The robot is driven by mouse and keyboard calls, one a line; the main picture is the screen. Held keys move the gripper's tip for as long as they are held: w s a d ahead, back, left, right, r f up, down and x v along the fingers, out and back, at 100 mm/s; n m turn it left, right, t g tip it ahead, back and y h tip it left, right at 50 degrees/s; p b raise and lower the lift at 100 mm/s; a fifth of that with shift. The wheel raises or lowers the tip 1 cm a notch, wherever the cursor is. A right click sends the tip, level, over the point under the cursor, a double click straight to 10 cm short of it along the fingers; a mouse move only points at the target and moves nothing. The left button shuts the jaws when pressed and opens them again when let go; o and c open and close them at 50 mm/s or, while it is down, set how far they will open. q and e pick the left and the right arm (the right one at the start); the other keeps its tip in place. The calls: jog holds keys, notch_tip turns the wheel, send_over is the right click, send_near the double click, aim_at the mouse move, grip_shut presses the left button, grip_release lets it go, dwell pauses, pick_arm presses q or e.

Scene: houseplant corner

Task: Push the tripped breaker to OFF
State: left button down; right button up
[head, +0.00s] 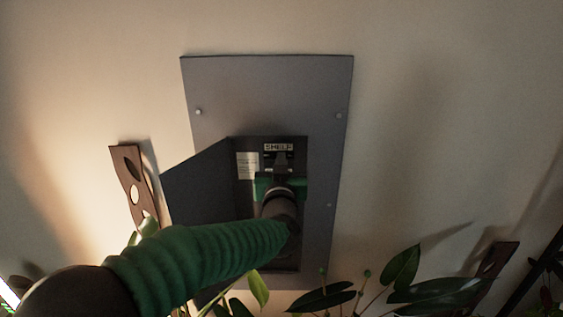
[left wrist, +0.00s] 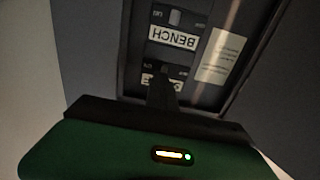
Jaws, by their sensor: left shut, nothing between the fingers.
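The grey breaker panel (head: 265,95) is on the wall, with its dark door (head: 195,180) swung open to the left. In its recess a label reading SHELF (head: 279,147) sits just above my left gripper (head: 283,160). The gripper is shut and empty, with its tips at the breaker below that label. In the left wrist view the tips (left wrist: 161,78) cover part of a breaker and its label. A neighbouring breaker with a pale toggle (left wrist: 175,17) has a BENCH label (left wrist: 173,39), upside down. I cannot tell the covered toggle's position or whether the tips touch it. My right gripper is not in view.
A pale paper notice (left wrist: 221,56) is inside the recess beside the breakers. Leafy plants (head: 400,285) stand along the bottom of the head view. A brown wooden piece with holes (head: 128,170) is left of the door.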

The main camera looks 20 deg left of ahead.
pick_arm(q)
jog(key=shift+a+f, duration=0.15)
jog(key=shift+a, duration=0.4)
jog(key=shift+d, duration=0.15)
jog(key=c, duration=2.1)
grip_release()
